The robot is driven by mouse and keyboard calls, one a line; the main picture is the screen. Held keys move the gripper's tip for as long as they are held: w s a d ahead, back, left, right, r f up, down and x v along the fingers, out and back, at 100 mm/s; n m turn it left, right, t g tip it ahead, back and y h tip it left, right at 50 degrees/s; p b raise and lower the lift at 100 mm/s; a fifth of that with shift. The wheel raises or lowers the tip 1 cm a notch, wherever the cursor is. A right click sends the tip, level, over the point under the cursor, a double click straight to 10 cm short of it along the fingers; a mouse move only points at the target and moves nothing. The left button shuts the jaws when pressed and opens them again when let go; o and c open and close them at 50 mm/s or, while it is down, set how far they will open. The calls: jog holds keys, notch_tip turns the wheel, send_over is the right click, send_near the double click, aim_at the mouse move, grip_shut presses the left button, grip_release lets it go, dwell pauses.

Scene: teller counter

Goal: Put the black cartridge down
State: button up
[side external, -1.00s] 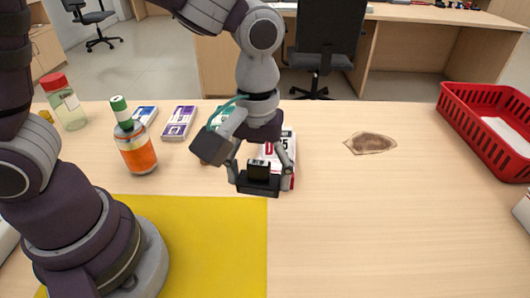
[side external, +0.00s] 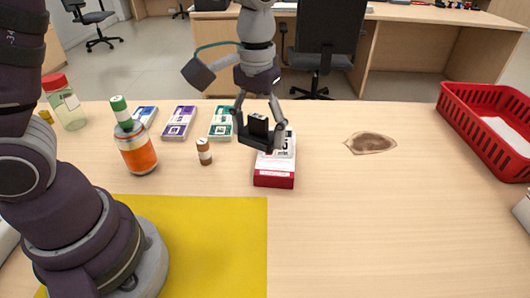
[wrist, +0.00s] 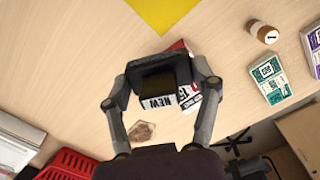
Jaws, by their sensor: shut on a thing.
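The black cartridge (side external: 258,124) is held between the fingers of my gripper (side external: 262,138), which is shut on it. In the side external view it is in the air, just above and behind the front of a red and white box (side external: 274,179). In the wrist view the dark cartridge (wrist: 157,101) fills the space between the fingertips and covers part of the box (wrist: 187,103). Whether cartridge and box touch is hard to tell.
A torn brown patch (side external: 371,143) and red basket (side external: 490,136) are right.

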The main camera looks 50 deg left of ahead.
jog(key=s+d+f+n, duration=0.3)
jog(key=s+d+n, duration=0.1)
jog(key=s+d, duration=0.15)
jog(key=n, duration=0.4)
send_over(241, 279)
notch_tip(241, 279, down, 2)
jog(key=shift+f, duration=0.1)
notch_tip(241, 279, down, 10)
jog(key=shift+r, duration=0.15)
jog(key=o, duration=1.1)
